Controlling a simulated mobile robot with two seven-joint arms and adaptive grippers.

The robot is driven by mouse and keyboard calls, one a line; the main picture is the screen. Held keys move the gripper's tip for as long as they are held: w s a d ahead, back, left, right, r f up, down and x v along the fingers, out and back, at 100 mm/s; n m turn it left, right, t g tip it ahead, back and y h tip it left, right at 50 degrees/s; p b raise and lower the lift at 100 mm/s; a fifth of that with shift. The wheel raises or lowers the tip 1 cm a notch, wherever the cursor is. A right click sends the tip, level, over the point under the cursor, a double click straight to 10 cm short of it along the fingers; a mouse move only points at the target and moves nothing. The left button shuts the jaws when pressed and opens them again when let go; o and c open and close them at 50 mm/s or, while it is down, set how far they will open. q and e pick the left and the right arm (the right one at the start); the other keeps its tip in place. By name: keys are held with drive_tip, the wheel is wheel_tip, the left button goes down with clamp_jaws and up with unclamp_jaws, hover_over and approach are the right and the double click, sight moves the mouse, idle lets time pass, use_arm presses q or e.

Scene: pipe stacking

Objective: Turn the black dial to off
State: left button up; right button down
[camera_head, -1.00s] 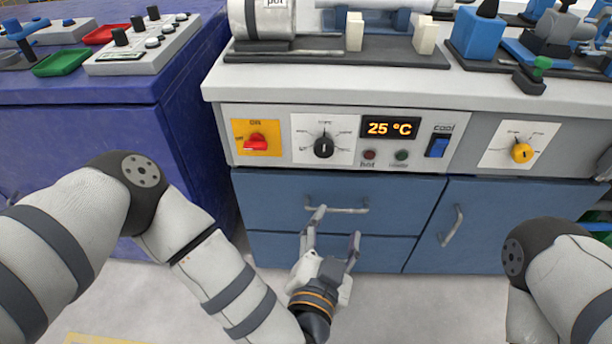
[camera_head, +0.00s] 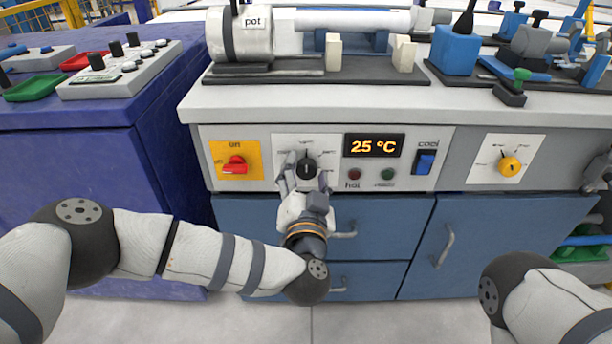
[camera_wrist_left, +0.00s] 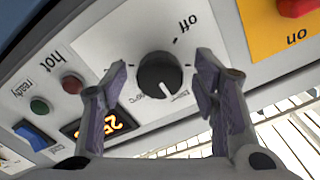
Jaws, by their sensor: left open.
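The black dial (camera_head: 306,168) sits on a white plate on the grey front panel, left of the display. In the left wrist view the dial (camera_wrist_left: 157,73) shows a white pointer line directed down the picture, away from the printed "off" label (camera_wrist_left: 187,22) above it. My left gripper (camera_head: 306,175) is at the dial, its fingers on either side. In the left wrist view my gripper (camera_wrist_left: 160,82) is open, with a gap between each finger and the dial. Contact is not visible.
A red switch (camera_head: 235,165) on a yellow plate is left of the dial. The display (camera_head: 374,146) reads 25 °C. Right of it are a blue switch (camera_head: 425,162) and a yellow dial (camera_head: 510,166). Blue drawers with metal handles (camera_head: 343,229) lie below.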

use_arm(q)
drive_tip(key=c, duration=1.2)
drive_tip(key=shift+o, duration=0.3)
